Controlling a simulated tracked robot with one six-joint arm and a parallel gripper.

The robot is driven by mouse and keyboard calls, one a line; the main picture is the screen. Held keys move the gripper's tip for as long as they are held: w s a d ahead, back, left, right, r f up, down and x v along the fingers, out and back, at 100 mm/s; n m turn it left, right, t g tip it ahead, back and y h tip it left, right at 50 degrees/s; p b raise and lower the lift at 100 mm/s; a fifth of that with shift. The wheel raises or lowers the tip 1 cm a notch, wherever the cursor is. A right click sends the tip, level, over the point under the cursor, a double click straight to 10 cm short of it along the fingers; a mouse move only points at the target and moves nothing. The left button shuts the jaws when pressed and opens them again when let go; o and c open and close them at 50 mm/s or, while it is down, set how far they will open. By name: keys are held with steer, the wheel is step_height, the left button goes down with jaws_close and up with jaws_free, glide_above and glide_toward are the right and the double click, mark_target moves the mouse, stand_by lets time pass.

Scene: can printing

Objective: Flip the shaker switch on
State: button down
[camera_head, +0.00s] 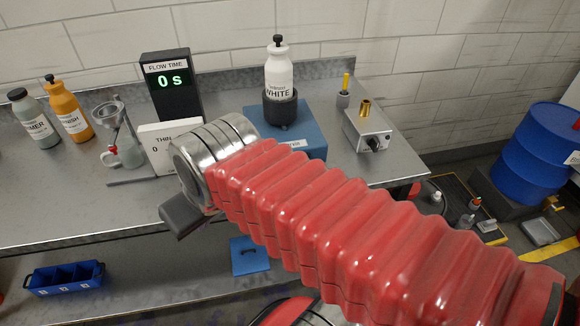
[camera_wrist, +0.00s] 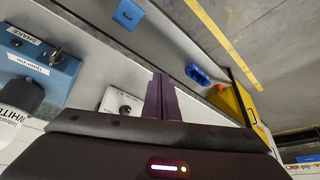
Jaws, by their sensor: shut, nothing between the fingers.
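The shaker (camera_head: 312,128) is a blue box at the back of the grey bench, with a black cup on top that holds a white bottle labelled WHITE (camera_head: 279,78). My red arm hides its front in the head view. In the wrist view the shaker (camera_wrist: 38,84) is at the upper left, with its switch (camera_wrist: 56,57), a small metal lever, beside the SHAKER label. Which way the lever is set I cannot tell. My gripper (camera_wrist: 160,80) is shut and empty, to the right of the switch and apart from it. In the head view my arm largely hides it.
A FLOW TIME display (camera_head: 170,80) reading 0 s and a white box (camera_head: 158,148) stand left of the shaker. A grey device with a black knob (camera_head: 370,138) stands right.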

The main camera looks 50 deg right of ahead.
steer(key=w+d+f+m+y, duration=0.1)
steer(key=w+d+m, duration=0.1)
steer(key=d, duration=0.7)
steer(key=w+d+f+m, duration=0.1)
steer(key=w+d+m, duration=0.1)
steer(key=d, duration=0.8)
steer(key=s+d+f, duration=0.1)
steer(key=s+d, duration=0.2)
steer(key=d, duration=0.5)
steer(key=s+d+f+m+t+y, duration=0.1)
steer(key=s+d+f, duration=0.1)
steer(key=d, duration=0.6)
steer(key=shift+s+d+t, duration=0.2)
steer(key=shift+s+t, duration=0.1)
steer(key=shift+s, duration=0.25)
steer(key=shift+f, duration=0.15)
steer(key=x, duration=1)
steer(key=shift+w+a, duration=0.1)
steer(key=shift+a, duration=0.05)
steer(key=shift+w+a, duration=0.6)
steer(key=shift+a, duration=0.3)
steer(key=shift+w+a, duration=0.5)
steer(key=shift+a, duration=0.2)
